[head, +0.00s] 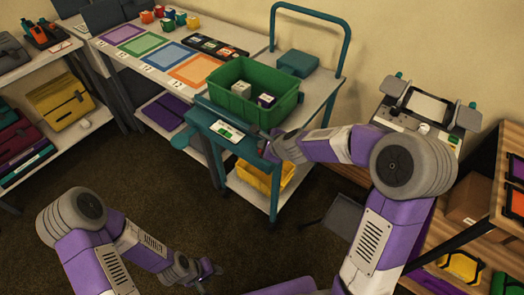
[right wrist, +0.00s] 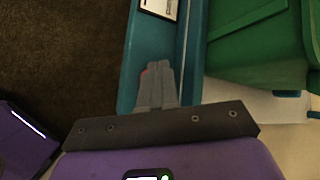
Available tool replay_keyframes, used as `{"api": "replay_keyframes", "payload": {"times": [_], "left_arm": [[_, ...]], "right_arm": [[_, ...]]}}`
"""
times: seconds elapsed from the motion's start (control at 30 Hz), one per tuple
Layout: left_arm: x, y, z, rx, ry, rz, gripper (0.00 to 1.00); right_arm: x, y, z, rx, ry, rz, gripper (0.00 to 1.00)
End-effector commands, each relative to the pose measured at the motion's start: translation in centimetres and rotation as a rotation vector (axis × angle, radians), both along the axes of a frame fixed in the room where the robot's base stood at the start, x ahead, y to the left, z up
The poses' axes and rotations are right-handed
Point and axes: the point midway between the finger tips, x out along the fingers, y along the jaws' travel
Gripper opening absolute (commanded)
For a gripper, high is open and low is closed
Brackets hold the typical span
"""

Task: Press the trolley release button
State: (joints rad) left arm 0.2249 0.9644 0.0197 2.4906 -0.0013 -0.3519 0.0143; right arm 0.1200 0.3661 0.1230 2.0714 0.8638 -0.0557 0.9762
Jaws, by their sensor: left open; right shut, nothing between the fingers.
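The teal trolley (head: 215,130) stands in the middle of the head view, with a label plate (head: 228,131) on its front panel. My right gripper (head: 268,150) is at the right end of that panel. In the right wrist view its shut, empty fingers (right wrist: 157,80) lie over the teal panel (right wrist: 135,60). A small reddish spot (right wrist: 144,71) shows beside the fingertips; it may be the release button, mostly hidden by the fingers. I cannot tell whether they touch it. My left gripper (head: 208,274) is open and empty, low over the floor.
A green crate (head: 253,110) with small boxes sits on the trolley, close to my right gripper. A yellow bin (head: 262,181) is on the lower shelf. A table with coloured mats (head: 160,55) stands behind left; shelves (head: 480,210) stand at right. Floor in front is clear.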

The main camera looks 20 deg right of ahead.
Motion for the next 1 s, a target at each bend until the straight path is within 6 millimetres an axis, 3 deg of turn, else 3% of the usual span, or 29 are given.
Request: {"api": "replay_keyframes", "payload": {"times": [1.0], "left_arm": [[0.0,-0.01,-0.65,0.0,0.0,0.0,0.43]], "right_arm": [[0.0,0.0,-0.86,0.0,0.0,0.0,0.0]]}}
